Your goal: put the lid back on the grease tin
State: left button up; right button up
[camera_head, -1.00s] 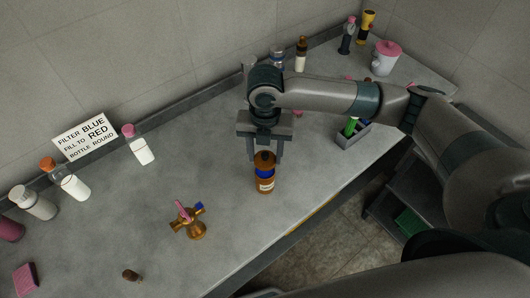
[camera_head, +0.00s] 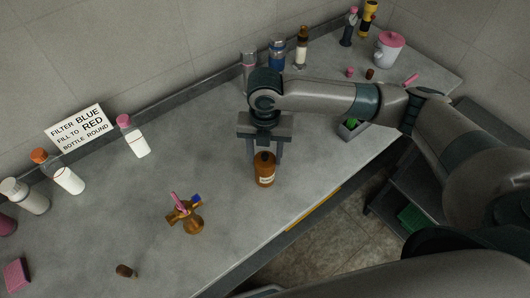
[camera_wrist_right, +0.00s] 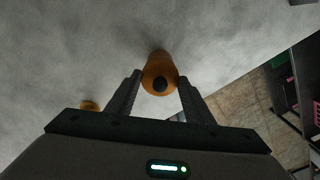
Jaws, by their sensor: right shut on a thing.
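The brown grease tin (camera_head: 265,181), with a pale label, stands upright on the grey bench. Its brown lid (camera_head: 264,162), with a dark knob, sits at its top with no gap that I can see. My right gripper (camera_head: 264,158) is over the tin, pointing down, shut on the lid with a finger on each side. In the right wrist view the lid (camera_wrist_right: 159,66) shows between the fingertips (camera_wrist_right: 158,80), and the tin's lower part is hidden or merges with it. Whether the lid is fully seated I cannot tell. My left gripper is not in view.
A brass fitting (camera_head: 186,217) with pink and blue parts stands left of the tin. A small brown piece (camera_head: 126,271) and a pink block (camera_head: 17,275) lie at the front left. Bottles line the wall. A grey caddy (camera_head: 351,129) stands right, near the front edge.

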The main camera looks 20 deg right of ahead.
jog(key=shift+r+p, duration=0.1)
jog(key=shift+p, duration=0.7)
dwell(1.3)
jog(key=shift+f+p, duration=0.2)
jog(key=shift+p, duration=0.15)
dwell(1.0)
jog(key=shift+o, duration=0.2)
jog(key=shift+p, duration=0.4)
dwell(0.4)
dwell(0.4)
jog(key=o, duration=1.6)
jog(key=shift+o, duration=0.2)
jog(key=shift+r, duration=0.15)
jog(key=shift+r+p, duration=3.35)
jog(key=shift+p, duration=0.25)
